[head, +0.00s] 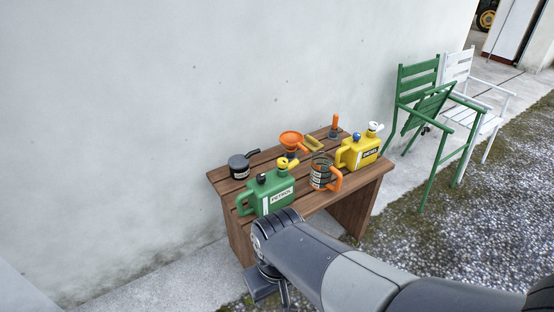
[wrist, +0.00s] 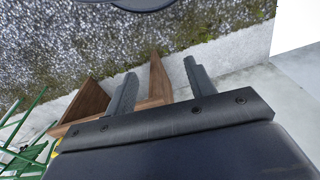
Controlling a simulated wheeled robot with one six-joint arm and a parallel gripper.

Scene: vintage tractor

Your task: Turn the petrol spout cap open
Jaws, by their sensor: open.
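The green petrol can (head: 268,194), labelled PETROL, stands upright at the front left of the wooden table. Its yellow spout cap (head: 287,163) sits on top at the right, and a black cap (head: 261,178) sits on top at the left. My arm reaches in from the lower right in the head view, and its end is low in front of the table. In the wrist view my gripper (wrist: 157,85) has its two fingers spread with nothing between them. The petrol can does not show in the wrist view.
The wooden table (head: 216,176) also holds a yellow diesel can (head: 358,153), an orange funnel (head: 291,139), an orange-handled jug (head: 322,172), a dark round can (head: 239,167) and an orange-handled tool (head: 335,123). Green (head: 419,97) and white chairs stand to the right. A wall is behind.

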